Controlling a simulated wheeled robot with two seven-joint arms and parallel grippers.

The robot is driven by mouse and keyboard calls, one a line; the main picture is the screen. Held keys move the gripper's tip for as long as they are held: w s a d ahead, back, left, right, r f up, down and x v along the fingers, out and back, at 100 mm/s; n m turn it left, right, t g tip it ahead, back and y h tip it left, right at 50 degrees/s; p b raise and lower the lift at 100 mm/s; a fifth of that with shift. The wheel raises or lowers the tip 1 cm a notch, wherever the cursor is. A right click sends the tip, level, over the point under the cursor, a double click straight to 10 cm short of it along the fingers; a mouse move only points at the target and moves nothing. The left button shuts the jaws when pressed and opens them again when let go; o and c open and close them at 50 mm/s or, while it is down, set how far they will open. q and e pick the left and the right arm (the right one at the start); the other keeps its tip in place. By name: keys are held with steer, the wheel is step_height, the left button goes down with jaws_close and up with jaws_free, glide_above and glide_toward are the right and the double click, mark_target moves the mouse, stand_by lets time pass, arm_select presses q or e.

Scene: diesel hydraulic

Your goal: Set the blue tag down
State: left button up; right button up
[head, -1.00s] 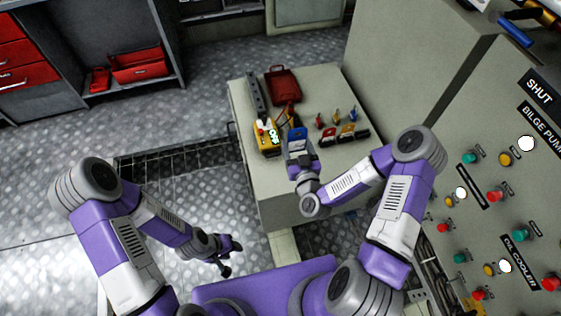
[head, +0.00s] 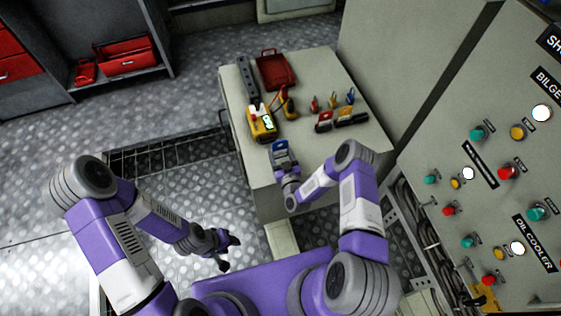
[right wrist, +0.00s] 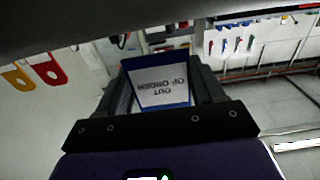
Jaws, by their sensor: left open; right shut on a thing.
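The blue tag (head: 280,146) is in my right gripper (head: 281,150), near the front edge of the cabinet top (head: 262,160) in the head view. The right wrist view shows the blue-edged tag (right wrist: 162,86) with a white panel reading "OUT OF ORDER", upside down, between the fingers of my right gripper (right wrist: 163,75). I cannot tell whether the tag touches the top. My left gripper (head: 225,250) is open and empty, low over the floor at the left, away from the cabinet.
On the cabinet top stand a yellow meter (head: 261,123), a red case (head: 276,70), a dark bar (head: 248,76), several small coloured padlock-like items (head: 332,102), and red and yellow tags (head: 340,119). A control panel (head: 500,190) with buttons rises at the right. The top's front right is bare.

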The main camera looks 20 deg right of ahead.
step_height(320, 180, down, 4)
steer(key=shift+b, duration=0.9)
steer(key=shift+r, duration=0.1)
steer(key=o, duration=1)
steer(key=shift+s, duration=0.15)
steer(key=s+p, duration=0.3)
steer(key=s, duration=0.8)
steer(key=shift+s+d+p, duration=0.2)
steer(key=shift+s+p, duration=0.1)
steer(key=shift+s, duration=0.1)
